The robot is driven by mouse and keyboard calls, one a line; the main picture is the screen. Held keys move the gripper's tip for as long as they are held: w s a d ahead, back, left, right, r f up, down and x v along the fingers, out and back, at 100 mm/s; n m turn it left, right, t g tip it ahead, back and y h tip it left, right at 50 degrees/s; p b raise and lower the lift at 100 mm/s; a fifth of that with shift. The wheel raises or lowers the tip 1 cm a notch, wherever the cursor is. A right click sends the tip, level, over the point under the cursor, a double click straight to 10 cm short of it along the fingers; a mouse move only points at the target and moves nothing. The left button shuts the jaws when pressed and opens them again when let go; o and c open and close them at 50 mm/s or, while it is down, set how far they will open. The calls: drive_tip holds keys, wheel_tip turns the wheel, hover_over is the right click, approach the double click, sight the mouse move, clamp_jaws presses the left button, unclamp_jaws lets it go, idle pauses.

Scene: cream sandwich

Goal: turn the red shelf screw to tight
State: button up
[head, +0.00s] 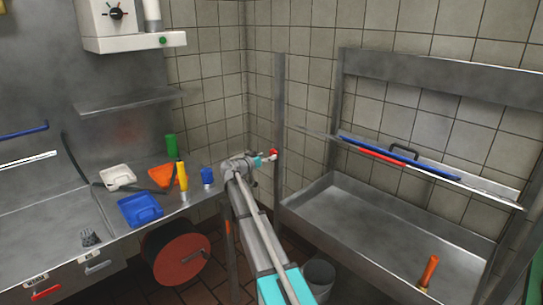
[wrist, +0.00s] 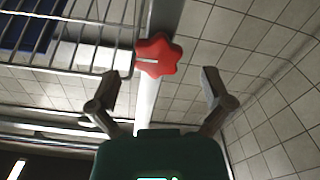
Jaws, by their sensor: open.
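The red shelf screw (wrist: 158,57) is a star-shaped knob with a pale line mark on the left of its face, in the upper middle of the wrist view. It sits on a metal post. In the head view it is a small red spot (head: 274,152) on the upright post (head: 279,105). My gripper (wrist: 159,80) is open and empty, with one finger to the left and one to the right of the knob, a little below it in the picture. I cannot tell the depth between fingertips and knob. In the head view my gripper (head: 264,159) is just left of the post.
A steel sink (head: 345,215) and a shelf with a blue bar (head: 400,158) and a red bar (head: 376,151) lie to the right. A tiled wall is behind.

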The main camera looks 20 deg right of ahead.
drive_tip(key=v, duration=0.9)
drive_tip(key=shift+w+a, duration=0.1)
drive_tip(key=s+a+f+n+g+y+p, duration=0.15)
drive_tip(key=s+f+y, duration=0.25)
drive_tip(key=s, duration=0.6)
drive_tip(key=s+a+f+n+g+y+p, duration=0.1)
drive_tip(key=s+f+n+g+y+p, duration=0.25)
drive_tip(key=s, duration=0.55)
drive_tip(key=s+a+f+n+y+p, duration=0.1)
drive_tip(key=s+a+n+y, duration=0.2)
drive_tip(key=s+a, duration=0.3)
drive_tip(key=s+a+f+n+g+y+p, duration=0.1)
drive_tip(key=s+a+y, duration=0.5)
drive_tip(key=s, duration=0.7)
drive_tip(key=shift+f+n+p, duration=0.3)
drive_tip(key=shift+n+p, duration=0.4)
drive_tip(key=shift+n, duration=0.4)
drive_tip(key=shift+y, duration=0.25)
